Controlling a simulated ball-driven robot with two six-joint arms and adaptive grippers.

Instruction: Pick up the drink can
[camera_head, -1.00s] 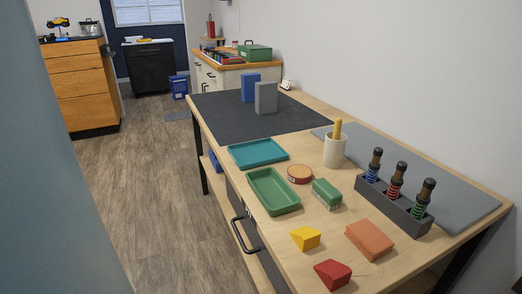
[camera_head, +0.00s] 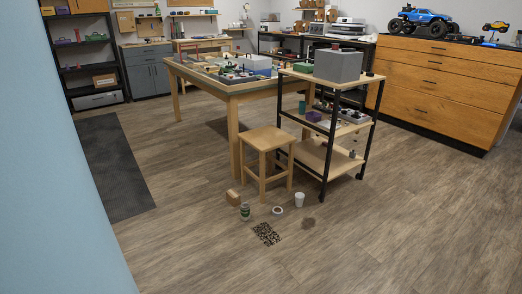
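A small green can (camera_head: 245,211), which looks like the drink can, stands upright on the wood floor in front of the stool. It is small in view, so its label cannot be read. Neither of my grippers shows in the head view.
Beside the can are a brown block (camera_head: 233,198), a tape roll (camera_head: 278,210), a white cup (camera_head: 300,199), a dark patterned patch (camera_head: 267,234) and a brown spot (camera_head: 308,223). A wooden stool (camera_head: 267,139) and shelf cart (camera_head: 327,165) stand behind. The floor in front is clear.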

